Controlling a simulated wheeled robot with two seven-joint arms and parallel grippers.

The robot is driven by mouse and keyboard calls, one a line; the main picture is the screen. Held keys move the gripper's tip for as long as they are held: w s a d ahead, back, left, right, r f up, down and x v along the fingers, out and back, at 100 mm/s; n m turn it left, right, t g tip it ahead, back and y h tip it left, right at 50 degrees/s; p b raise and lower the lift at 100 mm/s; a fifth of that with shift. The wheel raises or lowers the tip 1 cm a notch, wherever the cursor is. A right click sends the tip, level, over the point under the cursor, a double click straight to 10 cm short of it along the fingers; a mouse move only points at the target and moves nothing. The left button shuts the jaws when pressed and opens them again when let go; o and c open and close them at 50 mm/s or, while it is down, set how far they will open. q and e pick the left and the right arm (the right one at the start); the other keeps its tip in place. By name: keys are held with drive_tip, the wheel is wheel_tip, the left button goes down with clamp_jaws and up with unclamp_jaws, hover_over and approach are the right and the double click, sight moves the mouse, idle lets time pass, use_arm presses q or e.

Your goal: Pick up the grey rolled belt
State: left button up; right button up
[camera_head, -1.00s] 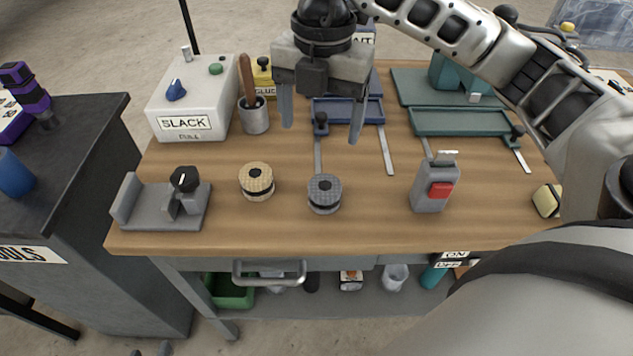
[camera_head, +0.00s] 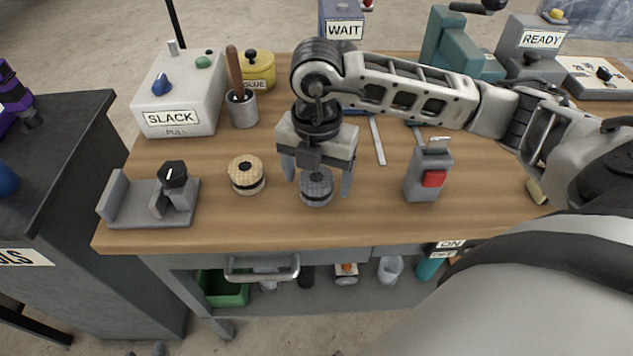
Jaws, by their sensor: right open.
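The grey rolled belt (camera_head: 317,187) stands on the wooden workbench (camera_head: 260,228) near its front edge. It is a small round roll with a dark band around its middle. My right gripper (camera_head: 317,184) is open, pointing down over the grey roll, with one finger to its left and one to its right. The gripper body hides part of the roll's top. I cannot tell whether the fingers touch it. My left gripper is not in view.
A tan roll (camera_head: 246,174) stands just left of the grey one. A grey clamp fixture (camera_head: 152,200) is at the left, and a grey box with a red switch (camera_head: 429,174) at the right. The SLACK box (camera_head: 181,95) and a brush cup (camera_head: 242,108) stand behind.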

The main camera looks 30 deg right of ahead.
drive_tip(key=shift+f, duration=0.85)
drive_tip(key=c, duration=1.1)
drive_tip(key=shift+w, duration=0.1)
drive_tip(key=shift+r, duration=0.2)
